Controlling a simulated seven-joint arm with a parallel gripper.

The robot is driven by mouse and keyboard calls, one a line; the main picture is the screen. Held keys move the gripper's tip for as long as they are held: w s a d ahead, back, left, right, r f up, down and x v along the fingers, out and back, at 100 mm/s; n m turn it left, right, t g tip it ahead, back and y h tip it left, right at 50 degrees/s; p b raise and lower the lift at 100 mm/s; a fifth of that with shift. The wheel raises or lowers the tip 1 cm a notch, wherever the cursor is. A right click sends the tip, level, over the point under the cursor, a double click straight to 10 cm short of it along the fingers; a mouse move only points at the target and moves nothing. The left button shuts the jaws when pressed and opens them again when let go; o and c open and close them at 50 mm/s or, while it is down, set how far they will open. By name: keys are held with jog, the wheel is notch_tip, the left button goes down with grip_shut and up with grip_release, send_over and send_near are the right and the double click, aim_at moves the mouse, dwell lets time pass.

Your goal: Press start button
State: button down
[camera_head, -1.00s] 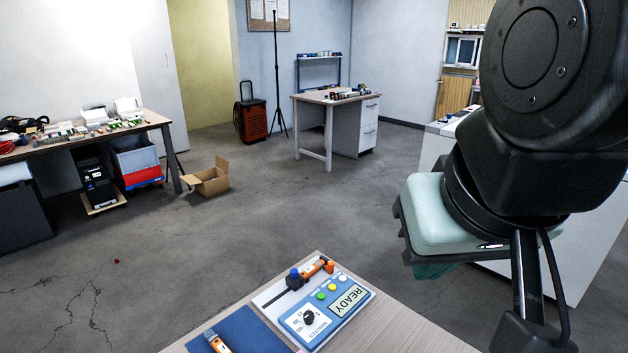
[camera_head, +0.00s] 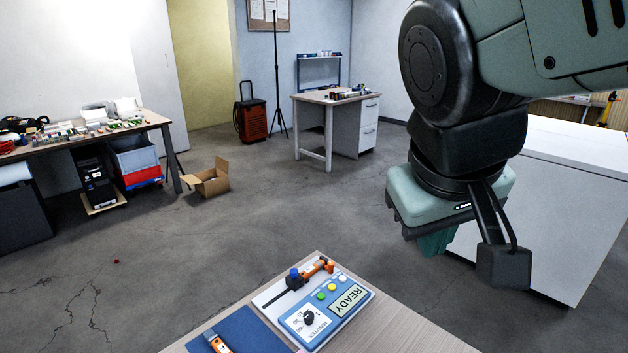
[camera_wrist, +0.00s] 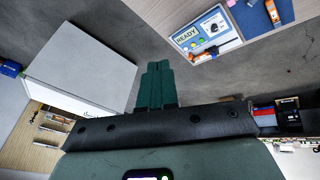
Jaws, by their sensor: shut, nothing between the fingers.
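A blue and white control box (camera_head: 300,333) sits on the wooden table at the bottom of the head view. Its display (camera_head: 347,301) reads READY, and it has a black dial (camera_head: 308,318). A green button (camera_head: 321,296), a yellow button (camera_head: 332,288) and a white button (camera_head: 342,279) stand in a row; their labels are too small to read. My gripper (camera_head: 436,246) is shut and empty, in the air to the right of the box and apart from it. The wrist view shows its closed green fingers (camera_wrist: 157,68), with the box (camera_wrist: 205,35) beyond them.
A white plate with a blue knob (camera_head: 295,273) and an orange part (camera_head: 316,268) lies beside the box. An orange and white tool (camera_head: 217,342) lies on a blue mat (camera_head: 240,335). A white cabinet (camera_head: 545,235) stands right, behind my gripper.

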jog(key=w+f+n+h, duration=0.3)
jog(key=w+f+n, duration=0.1)
jog(key=w, duration=0.6)
jog(key=n+t, duration=0.3)
jog(key=n, duration=1)
send_over(319, 298)
notch_tip(319, 298, down, 25)
jog(key=shift+f+h, duration=0.2)
jog(key=shift+h, duration=0.2)
jog(key=shift+f, duration=4.4)
jog(key=shift+f, duration=0.1)
jog(key=shift+f, duration=0.3)
